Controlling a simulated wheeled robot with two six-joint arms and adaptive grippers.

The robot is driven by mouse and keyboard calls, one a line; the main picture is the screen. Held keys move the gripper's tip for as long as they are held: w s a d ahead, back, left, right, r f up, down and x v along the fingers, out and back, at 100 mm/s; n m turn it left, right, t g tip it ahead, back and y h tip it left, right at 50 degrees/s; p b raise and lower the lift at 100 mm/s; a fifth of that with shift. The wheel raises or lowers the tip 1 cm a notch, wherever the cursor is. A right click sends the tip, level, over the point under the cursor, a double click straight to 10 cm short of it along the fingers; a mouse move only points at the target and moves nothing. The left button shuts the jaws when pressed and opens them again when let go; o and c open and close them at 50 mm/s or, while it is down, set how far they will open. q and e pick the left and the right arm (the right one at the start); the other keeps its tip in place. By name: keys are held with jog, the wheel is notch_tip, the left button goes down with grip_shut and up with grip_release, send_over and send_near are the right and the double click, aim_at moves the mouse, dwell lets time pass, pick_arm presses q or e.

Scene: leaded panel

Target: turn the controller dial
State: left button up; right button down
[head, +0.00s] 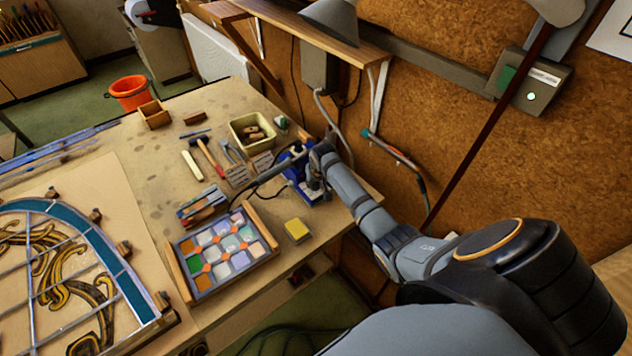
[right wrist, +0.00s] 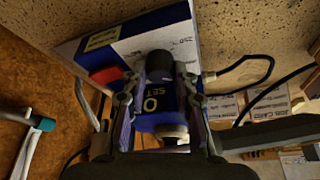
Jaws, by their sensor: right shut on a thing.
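The controller is a blue box (head: 298,195) near the right edge of the workbench, partly hidden by my right gripper. In the right wrist view the controller (right wrist: 182,27) fills the upper middle, with a white label area, a red switch (right wrist: 105,76) and a black dial (right wrist: 159,66). "SET" and "0" markings show on its blue face below the dial. My right gripper (head: 314,180) is at the controller. In the wrist view the right gripper (right wrist: 157,78) has one finger on each side of the dial and is shut on it. My left gripper is out of view.
A tray of coloured glass pieces (head: 193,291), a yellow sponge (head: 297,230) and a bin with tools (head: 239,138) are on the workbench (head: 165,180). A leaded panel (head: 120,265) lies at left. A cable (right wrist: 262,82) runs right of the controller. A corkboard wall stands behind.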

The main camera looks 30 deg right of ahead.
jog(key=m, duration=0.2)
jog(key=m+g+h, duration=0.1)
jog(key=m, duration=0.2)
jog(key=shift+w+a+h, duration=0.1)
jog(key=shift+h, duration=0.2)
jog(key=shift+m, duration=0.3)
jog(key=c, duration=1)
grip_release()
jog(key=shift+c, duration=0.2)
jog(key=shift+r, duration=0.25)
jog(key=v, duration=1.1)
jog(key=shift+a+r, duration=0.2)
jog(key=shift+a, duration=0.05)
